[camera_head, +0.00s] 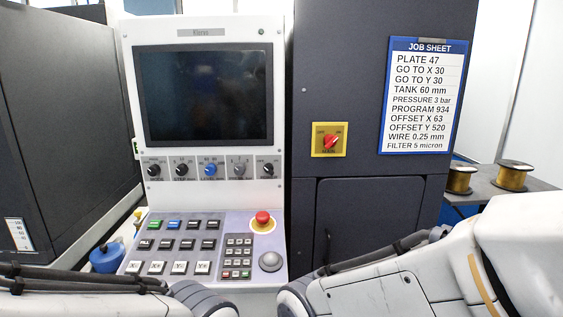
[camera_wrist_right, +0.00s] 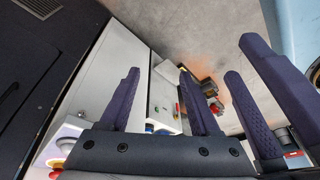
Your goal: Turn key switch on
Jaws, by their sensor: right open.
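The control console stands at the centre left in the head view. Under its dark screen (camera_head: 204,94) is a row of small switches. A grey switch (camera_head: 239,169), second from the right, looks different from the black knobs and may be the key switch; its exact position is too small to read. My right gripper (camera_wrist_right: 195,80) shows its dark purple fingers in the right wrist view, open with nothing between them. It is apart from the switch row. In the head view my arms cross the bottom edge and neither gripper's fingers show.
A red emergency button (camera_head: 262,218) and a grey ball (camera_head: 270,262) sit on the sloped keypad. A red rotary switch (camera_head: 330,141) on a yellow plate is on the dark cabinet. A job sheet (camera_head: 422,98) hangs to the right. Wire spools (camera_head: 513,175) stand on a side table.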

